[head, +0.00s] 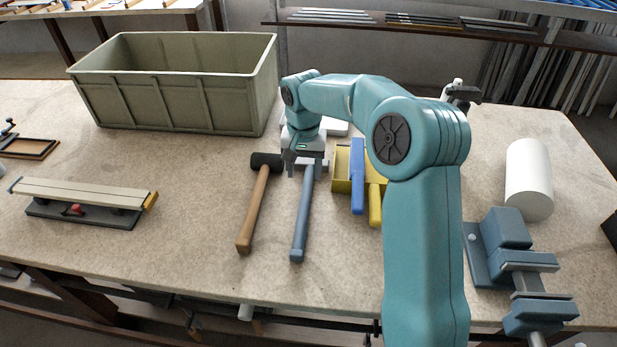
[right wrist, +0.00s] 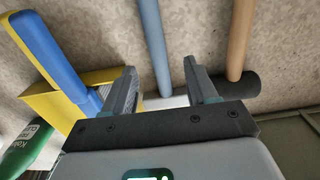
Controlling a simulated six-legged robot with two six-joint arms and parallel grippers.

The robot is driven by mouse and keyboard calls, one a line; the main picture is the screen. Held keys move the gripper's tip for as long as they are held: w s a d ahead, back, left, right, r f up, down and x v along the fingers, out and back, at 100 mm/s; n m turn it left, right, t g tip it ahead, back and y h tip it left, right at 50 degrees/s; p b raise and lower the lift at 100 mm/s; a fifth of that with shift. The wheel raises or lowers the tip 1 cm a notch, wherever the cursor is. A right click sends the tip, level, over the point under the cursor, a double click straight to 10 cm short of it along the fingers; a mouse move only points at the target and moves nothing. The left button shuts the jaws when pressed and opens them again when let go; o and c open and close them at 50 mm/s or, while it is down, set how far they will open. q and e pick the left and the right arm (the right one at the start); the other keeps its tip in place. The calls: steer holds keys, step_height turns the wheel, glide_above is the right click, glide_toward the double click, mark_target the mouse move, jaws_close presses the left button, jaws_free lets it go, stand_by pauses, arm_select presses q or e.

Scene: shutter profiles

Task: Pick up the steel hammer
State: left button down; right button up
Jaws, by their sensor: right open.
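The steel hammer (head: 302,220) lies on the workbench with its blue-grey handle toward the front edge. Its pale metal head is partly hidden by my right gripper (head: 303,166). That gripper points down over the head end. In the right wrist view, my right gripper (right wrist: 164,84) has its fingers apart, with the blue-grey handle (right wrist: 153,45) running up from between them. Part of the light head (right wrist: 168,101) shows between the fingers, which do not close on it. Whether they touch it I cannot tell. My left gripper is not in view.
A mallet with a wooden handle (head: 256,212) and black head lies close on the left. A green crate (head: 180,100) stands behind left, a white roll (head: 529,180) far right.

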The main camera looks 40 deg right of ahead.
mark_target(306, 190)
steer(key=shift+w+f, duration=0.1)
steer(key=shift+f, duration=0.7)
steer(key=shift+s+f, duration=0.3)
steer(key=shift+f, duration=0.1)
steer(key=f, duration=0.3)
steer(key=f+p, duration=0.1)
steer(key=f, duration=0.1)
steer(key=shift+d, duration=0.25)
steer(key=shift+w, duration=0.1)
steer(key=c, duration=1)
jaws_close()
